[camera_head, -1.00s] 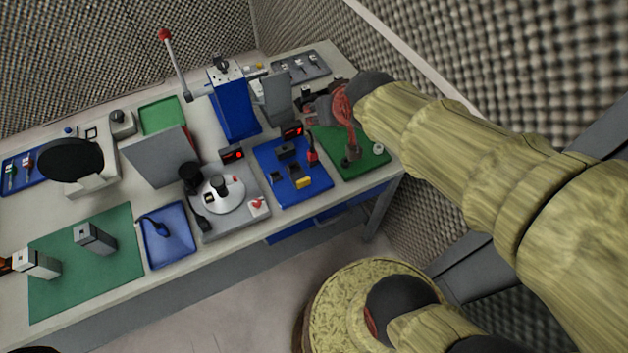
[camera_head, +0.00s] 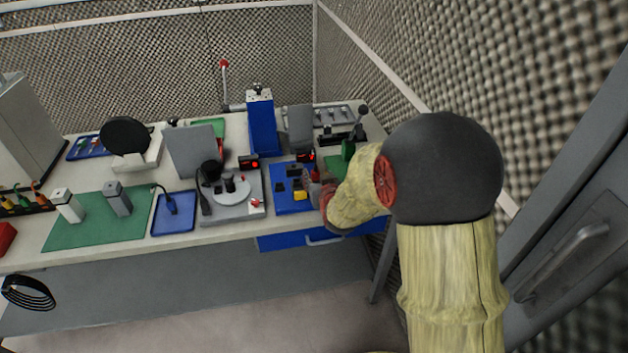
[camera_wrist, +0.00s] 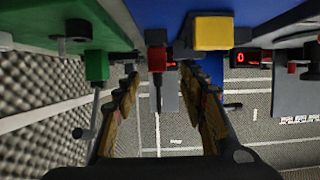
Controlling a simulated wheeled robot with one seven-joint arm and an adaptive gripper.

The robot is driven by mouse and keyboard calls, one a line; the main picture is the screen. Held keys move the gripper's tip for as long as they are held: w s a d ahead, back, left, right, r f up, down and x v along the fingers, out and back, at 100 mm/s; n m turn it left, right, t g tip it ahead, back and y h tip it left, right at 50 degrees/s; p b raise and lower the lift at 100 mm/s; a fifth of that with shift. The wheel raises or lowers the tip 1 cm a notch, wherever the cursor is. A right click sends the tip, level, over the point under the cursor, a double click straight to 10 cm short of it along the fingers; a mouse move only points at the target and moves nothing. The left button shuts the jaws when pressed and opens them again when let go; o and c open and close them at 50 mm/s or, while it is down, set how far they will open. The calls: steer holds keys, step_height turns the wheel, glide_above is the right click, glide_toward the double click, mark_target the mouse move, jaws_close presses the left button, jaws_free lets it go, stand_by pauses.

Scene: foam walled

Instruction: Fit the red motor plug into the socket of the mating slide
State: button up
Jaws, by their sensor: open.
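The red motor plug (camera_wrist: 157,60), with a dark stem, shows between and beyond my fingers in the wrist view. It also shows as a small red spot (camera_head: 315,177) at the right edge of the blue board (camera_head: 283,207) in the head view. My gripper (camera_wrist: 158,78) is open and empty, one finger on each side of the plug in the picture; contact cannot be told. In the head view my gripper (camera_head: 322,190) is beside the board's right edge, partly hidden by my forearm. Dark blocks (camera_head: 293,171) stand on the board; which is the mating slide's socket is unclear.
A yellow block (camera_wrist: 213,33) is close to the right of the plug in the wrist view, and a green block (camera_wrist: 96,66) is to its left. The foam wall (camera_head: 430,60) bounds the right side.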

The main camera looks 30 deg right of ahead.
mark_target(316, 174)
steer(key=x, duration=0.2)
steer(key=b+x, duration=0.1)
steer(key=shift+w+d+f+b, duration=0.15)
steer(key=shift+d+f+b, duration=0.15)
steer(key=shift+f, duration=0.15)
steer(key=shift+w+d+f, duration=0.1)
steer(key=shift+w, duration=0.45)
jaws_close()
